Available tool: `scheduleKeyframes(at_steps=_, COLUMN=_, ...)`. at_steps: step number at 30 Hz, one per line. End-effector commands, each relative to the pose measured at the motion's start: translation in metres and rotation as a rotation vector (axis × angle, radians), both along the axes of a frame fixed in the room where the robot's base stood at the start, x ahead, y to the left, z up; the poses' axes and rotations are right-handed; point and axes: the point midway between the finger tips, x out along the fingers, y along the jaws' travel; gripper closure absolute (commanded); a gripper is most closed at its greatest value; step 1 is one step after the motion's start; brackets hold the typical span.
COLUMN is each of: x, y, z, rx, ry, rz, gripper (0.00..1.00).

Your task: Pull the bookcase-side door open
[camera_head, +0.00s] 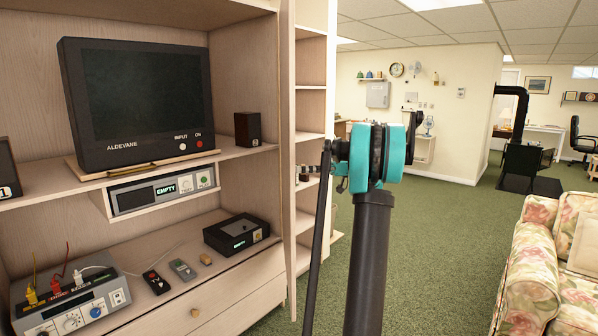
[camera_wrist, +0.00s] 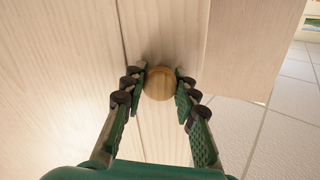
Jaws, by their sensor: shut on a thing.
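A round wooden knob (camera_wrist: 159,83) sits on a pale wood door (camera_wrist: 165,135) in the wrist view. My gripper (camera_wrist: 160,84) is shut on the knob, with one green, dark-jointed finger on each side. A narrow seam runs beside the door to the left of the knob. In the head view, a tall pale panel (camera_head: 287,210), seen nearly edge-on, stands between the television unit and the bookcase shelves (camera_head: 310,97); it looks like this door. My gripper (camera_head: 306,173) shows small there, partly behind my teal wrist joint. The knob cannot be made out in that view.
The television (camera_head: 140,100) stands on the wall unit at left, with small devices on the lower ledge. A floral sofa (camera_head: 530,265) is at lower right. Green carpet (camera_head: 430,240) lies open between unit and sofa. A black stove (camera_head: 522,165) stands farther back.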

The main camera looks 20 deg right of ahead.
Motion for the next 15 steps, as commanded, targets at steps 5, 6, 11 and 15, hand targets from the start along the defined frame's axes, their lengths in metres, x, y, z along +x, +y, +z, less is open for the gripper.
scheduleKeyframes(at_steps=5, x=-0.0001, y=0.0, z=0.0001, rx=0.0, ry=0.0, rz=0.0, gripper=1.0)
scheduleKeyframes(at_steps=6, x=-0.0001, y=0.0001, z=0.0001, rx=0.0, ry=0.0, rz=0.0, gripper=1.0)
scheduleKeyframes(at_steps=11, x=0.0001, y=0.0002, z=0.0001, rx=0.0, ry=0.0, rz=-0.001, gripper=0.56)
scheduleKeyframes(at_steps=15, x=0.0002, y=0.0003, z=0.0001, rx=0.0, ry=0.0, rz=-0.001, gripper=0.49)
